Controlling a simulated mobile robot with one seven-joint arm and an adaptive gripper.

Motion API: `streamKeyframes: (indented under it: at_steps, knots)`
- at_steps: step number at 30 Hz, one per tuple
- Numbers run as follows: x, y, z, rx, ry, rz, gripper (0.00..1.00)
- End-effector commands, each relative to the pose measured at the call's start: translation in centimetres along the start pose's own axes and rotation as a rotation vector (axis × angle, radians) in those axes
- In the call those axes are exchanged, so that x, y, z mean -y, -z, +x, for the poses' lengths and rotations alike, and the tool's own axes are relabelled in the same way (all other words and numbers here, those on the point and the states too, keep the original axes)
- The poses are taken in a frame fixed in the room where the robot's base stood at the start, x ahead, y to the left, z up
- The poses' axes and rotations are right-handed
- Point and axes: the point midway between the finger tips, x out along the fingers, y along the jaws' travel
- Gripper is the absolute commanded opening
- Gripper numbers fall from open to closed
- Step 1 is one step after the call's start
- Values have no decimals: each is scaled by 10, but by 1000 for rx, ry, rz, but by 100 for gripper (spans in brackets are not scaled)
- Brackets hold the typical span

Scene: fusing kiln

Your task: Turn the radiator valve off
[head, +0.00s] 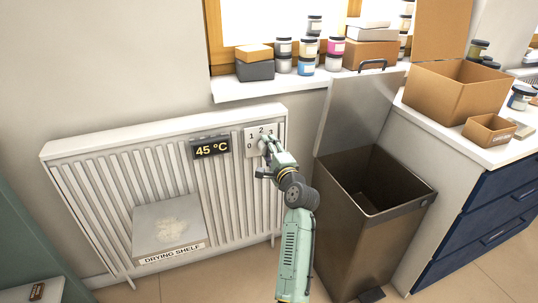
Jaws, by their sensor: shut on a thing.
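The white radiator (105,150) stands against the wall under the window. Its valve has a pale dial plate (249,137) marked 0, 1, 2 and 3 at the radiator's upper right. My gripper (264,149) is at the right part of this plate, shut on the valve knob. My gripper hides most of the knob, so I cannot tell which number it points to. A black display (211,147) left of the plate reads 45 °C.
A drying shelf (165,228) with pale powder sits at the radiator's front. An open brown bin (345,235) stands close to the right of my arm, its lid (350,115) raised. Jars and boxes line the windowsill (285,88). A counter (440,135) holds cardboard boxes.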

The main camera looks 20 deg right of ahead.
Motion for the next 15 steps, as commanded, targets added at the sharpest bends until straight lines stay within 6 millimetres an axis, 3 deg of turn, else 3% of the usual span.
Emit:
streamKeyframes:
  at_steps: [15]
  knots:
    - [2,-3,-1,-5,11,-495,17]
